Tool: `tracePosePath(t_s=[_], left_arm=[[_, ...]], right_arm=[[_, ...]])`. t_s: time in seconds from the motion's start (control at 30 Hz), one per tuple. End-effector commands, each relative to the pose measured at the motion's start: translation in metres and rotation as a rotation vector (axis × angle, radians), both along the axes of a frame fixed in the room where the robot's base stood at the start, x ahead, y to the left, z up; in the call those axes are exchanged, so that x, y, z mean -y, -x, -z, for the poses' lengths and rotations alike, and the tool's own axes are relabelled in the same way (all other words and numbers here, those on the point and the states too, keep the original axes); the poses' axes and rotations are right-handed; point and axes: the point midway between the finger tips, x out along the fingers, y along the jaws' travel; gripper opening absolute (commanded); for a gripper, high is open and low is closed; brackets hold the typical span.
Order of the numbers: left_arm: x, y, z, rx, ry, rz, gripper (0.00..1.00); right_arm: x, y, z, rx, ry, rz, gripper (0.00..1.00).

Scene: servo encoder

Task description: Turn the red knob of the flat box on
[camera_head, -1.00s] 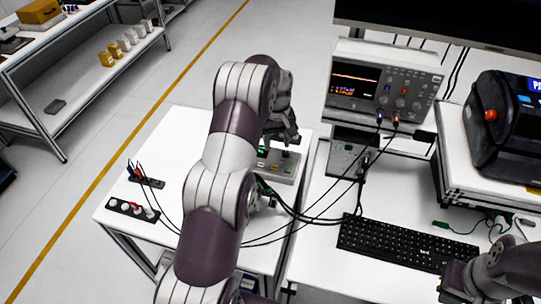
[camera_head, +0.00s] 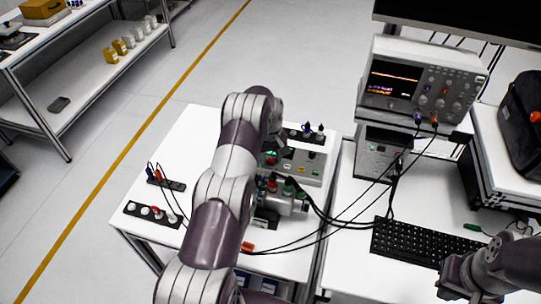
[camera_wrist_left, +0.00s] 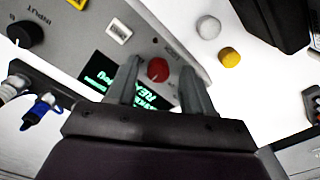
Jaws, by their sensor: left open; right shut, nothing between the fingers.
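The flat grey box (camera_head: 303,168) lies on the white table in the head view, partly hidden by my left arm. In the left wrist view its face (camera_wrist_left: 85,30) shows a black knob, a white button and a dark display with green text. The red knob (camera_wrist_left: 157,70) is between the fingers of my left gripper (camera_wrist_left: 159,72), which is open. I cannot tell whether the fingers touch it. In the head view my left gripper is mostly hidden behind its wrist at the box's left end. My right gripper (camera_head: 462,278) is at the lower right, shut and empty.
A motor-like device with cables (camera_head: 285,203) stands in front of the box. A black strip with plugs (camera_head: 305,135) lies behind it. An oscilloscope (camera_head: 420,85) and a keyboard (camera_head: 425,243) are to the right.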

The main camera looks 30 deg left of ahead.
Motion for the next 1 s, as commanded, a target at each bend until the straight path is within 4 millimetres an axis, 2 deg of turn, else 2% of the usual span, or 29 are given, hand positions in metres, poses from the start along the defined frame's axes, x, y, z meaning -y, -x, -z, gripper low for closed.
tracePosePath(t_s=[0.1, 0.27, 0.67, 1.0], left_arm=[[0.000, 0.000, 0.000, 0.000, 0.000, 0.000, 0.52], [0.000, 0.000, 0.000, 0.000, 0.000, 0.000, 0.00], [0.000, -0.001, 0.001, 0.003, -0.002, 0.046, 0.00], [-0.001, -0.002, 0.002, 0.006, -0.003, 0.290, 0.00]], right_arm=[[0.000, 0.000, 0.000, 0.000, 0.000, 0.000, 0.00], [0.000, 0.000, 0.000, 0.000, 0.000, 0.000, 0.00], [0.000, 0.000, 0.007, 0.000, 0.000, 0.000, 0.00], [0.000, 0.000, 0.032, 0.000, 0.000, 0.000, 0.00]])
